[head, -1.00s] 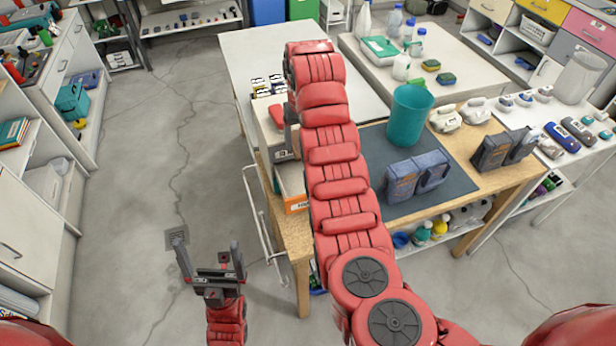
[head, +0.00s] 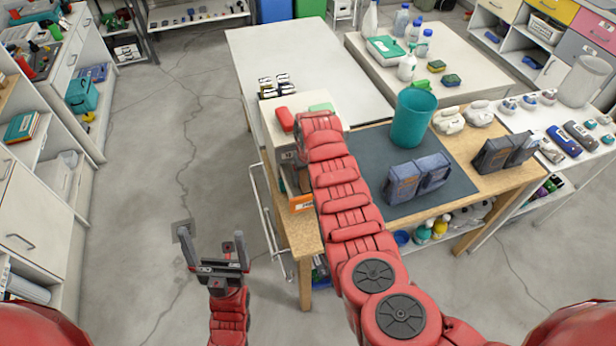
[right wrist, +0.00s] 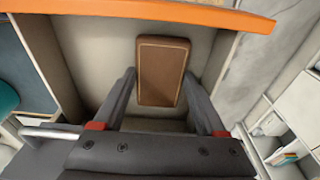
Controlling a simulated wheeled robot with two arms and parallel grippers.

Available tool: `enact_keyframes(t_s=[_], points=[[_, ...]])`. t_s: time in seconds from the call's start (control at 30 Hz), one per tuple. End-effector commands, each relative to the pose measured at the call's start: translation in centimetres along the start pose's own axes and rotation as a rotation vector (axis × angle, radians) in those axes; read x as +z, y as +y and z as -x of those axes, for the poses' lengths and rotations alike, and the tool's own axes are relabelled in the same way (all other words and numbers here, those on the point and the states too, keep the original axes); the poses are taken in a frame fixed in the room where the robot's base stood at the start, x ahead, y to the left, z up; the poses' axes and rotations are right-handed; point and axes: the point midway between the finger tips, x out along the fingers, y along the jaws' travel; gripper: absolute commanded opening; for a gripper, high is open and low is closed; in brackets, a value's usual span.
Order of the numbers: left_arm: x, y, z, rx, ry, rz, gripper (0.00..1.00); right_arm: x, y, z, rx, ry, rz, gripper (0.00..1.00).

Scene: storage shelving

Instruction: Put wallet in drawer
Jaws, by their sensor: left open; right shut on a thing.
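The brown wallet (right wrist: 162,70) is between the fingers of my right gripper (right wrist: 160,78) in the right wrist view, and the gripper is shut on it. Below the wallet in that view is the pale inside of the open drawer (right wrist: 85,50), with an orange edge across the top. I cannot tell whether the wallet touches the drawer floor. In the head view the drawer's orange front (head: 302,204) shows at the table's left end; my right arm hides the wallet and most of that gripper. My left gripper (head: 214,246) is open and empty above the floor.
A red item (head: 284,118) and a green item (head: 320,107) lie on the white drawer unit. The floor at left is clear.

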Motion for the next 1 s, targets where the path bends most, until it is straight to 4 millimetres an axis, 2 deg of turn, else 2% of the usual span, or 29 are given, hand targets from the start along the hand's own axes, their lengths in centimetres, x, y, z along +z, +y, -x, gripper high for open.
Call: enact_keyframes(t_s=[0.43,0.47,0.6,1.0], points=[[0.04,0.01,0.24,0.0,0.0,0.0,1.0,0.24,0.11,-1.09,0.002,-0.001,0.0,0.09],[0.04,0.01,0.22,0.0,0.0,0.0,1.0,0.24,0.11,-1.07,0.002,-0.001,0.0,0.76],[0.01,0.01,0.11,0.0,0.0,0.0,1.0,0.21,0.09,-0.95,0.002,-0.001,0.0,1.0],[0.0,0.0,-0.02,0.0,0.0,0.0,1.0,-0.03,0.06,-0.18,0.001,0.004,0.0,1.0]])
